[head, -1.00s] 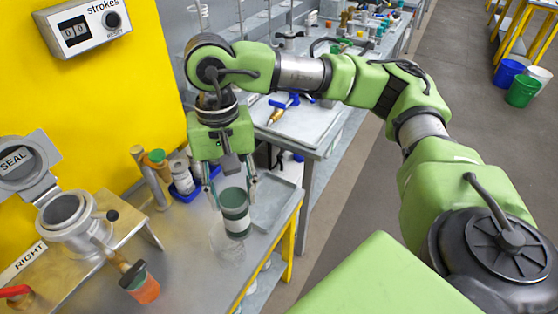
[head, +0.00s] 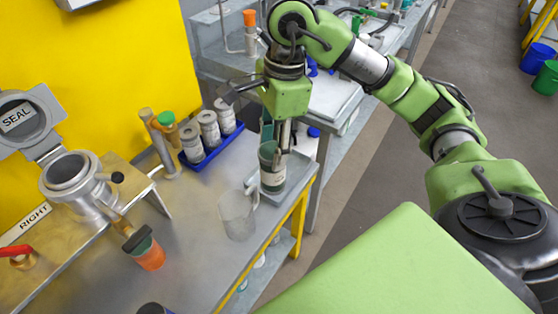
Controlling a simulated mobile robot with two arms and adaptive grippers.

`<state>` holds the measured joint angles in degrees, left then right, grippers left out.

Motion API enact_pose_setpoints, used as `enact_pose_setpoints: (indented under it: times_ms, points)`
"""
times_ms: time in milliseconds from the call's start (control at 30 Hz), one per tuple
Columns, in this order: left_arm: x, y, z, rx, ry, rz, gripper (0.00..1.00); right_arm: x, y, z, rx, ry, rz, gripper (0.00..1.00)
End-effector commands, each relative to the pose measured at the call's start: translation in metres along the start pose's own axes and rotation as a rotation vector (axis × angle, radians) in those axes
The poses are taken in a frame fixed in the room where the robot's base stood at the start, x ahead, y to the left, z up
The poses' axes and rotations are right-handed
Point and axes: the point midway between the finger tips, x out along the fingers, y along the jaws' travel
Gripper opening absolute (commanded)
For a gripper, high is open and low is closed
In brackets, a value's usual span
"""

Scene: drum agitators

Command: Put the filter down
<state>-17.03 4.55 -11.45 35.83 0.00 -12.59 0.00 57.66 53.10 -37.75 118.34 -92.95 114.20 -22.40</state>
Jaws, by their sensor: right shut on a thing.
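My right gripper (head: 275,142) is shut on a dark green cylinder with a pale band (head: 272,169), which I take to be the filter. It hangs nearly upright at the near left part of a shallow grey tray (head: 300,180). I cannot tell whether its bottom touches the tray. The gripper's fingers partly hide its top. My left gripper is not in view.
A clear beaker (head: 238,215) stands just left of the tray. A blue rack (head: 215,148) with several grey-white cylinders is behind. Bare metal bench lies between.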

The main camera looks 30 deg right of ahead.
Motion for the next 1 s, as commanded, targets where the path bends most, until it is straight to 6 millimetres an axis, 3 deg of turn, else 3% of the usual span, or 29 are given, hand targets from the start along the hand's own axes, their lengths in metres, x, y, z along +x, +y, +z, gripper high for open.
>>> enact_pose_setpoints:
  times_ms: [333, 500, 867, 1000]
  points:
    - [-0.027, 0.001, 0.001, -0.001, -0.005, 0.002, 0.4, 0.028, -0.071, -0.043, 0.007, 0.001, 0.004, 0.06]
    - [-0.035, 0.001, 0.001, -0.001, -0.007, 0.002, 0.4, 0.06, -0.094, -0.059, 0.004, 0.001, 0.006, 0.06]
    - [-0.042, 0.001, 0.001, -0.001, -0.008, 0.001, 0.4, 0.087, -0.114, -0.073, 0.0, 0.001, 0.002, 0.06]
    - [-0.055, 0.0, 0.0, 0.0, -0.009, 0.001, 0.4, 0.104, -0.113, -0.075, -0.001, 0.001, 0.006, 0.06]
